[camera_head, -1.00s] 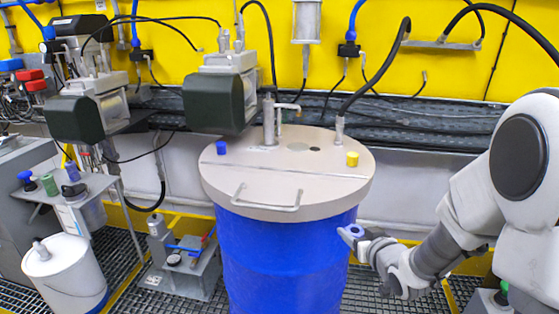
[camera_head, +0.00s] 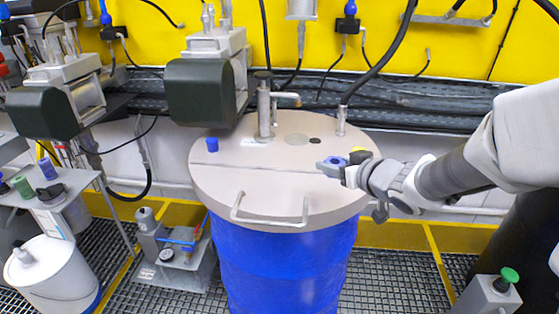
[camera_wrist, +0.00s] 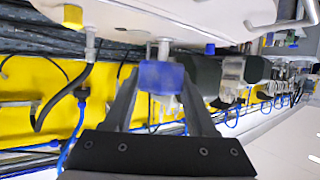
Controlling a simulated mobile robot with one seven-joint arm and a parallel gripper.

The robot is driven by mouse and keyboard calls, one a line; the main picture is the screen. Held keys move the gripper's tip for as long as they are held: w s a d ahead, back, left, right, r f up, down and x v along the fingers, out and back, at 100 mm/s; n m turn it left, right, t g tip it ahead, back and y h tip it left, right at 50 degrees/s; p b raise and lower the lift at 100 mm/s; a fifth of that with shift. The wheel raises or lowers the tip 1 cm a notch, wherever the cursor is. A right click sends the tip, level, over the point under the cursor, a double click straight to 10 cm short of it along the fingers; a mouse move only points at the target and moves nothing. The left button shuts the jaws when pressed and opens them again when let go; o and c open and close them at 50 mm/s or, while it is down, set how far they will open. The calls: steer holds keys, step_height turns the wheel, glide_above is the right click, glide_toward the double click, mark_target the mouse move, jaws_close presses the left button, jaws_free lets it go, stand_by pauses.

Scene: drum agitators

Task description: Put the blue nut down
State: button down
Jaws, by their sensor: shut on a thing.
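My gripper (camera_head: 333,164) reaches in from the right over the right part of the drum lid (camera_head: 255,195), near its edge. It is shut on a blue nut (camera_head: 338,160). In the wrist view the blue nut (camera_wrist: 162,75) sits between the two dark fingers. The nut appears to be held above the lid; the height of the gap is hard to judge. Another blue nut (camera_head: 212,144) stands on the left of the lid. A yellow nut (camera_head: 359,151) stands at the right, partly hidden behind my gripper.
The lid tops a blue drum (camera_head: 285,262). A metal pipe (camera_head: 264,110) rises at its back, and a bar handle (camera_head: 268,222) lies across the front. A grey-green motor (camera_head: 200,92) hangs behind at left. The middle of the lid is clear.

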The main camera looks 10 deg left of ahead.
steer(key=shift+w+a, duration=0.35)
steer(key=shift+w, duration=0.25)
glide_above(310, 180)
step_height(310, 180, down, 7)
steer(key=shift+f, duration=1.95)
steer(key=shift+f, duration=0.15)
steer(key=shift+c, duration=1)
jaws_free()
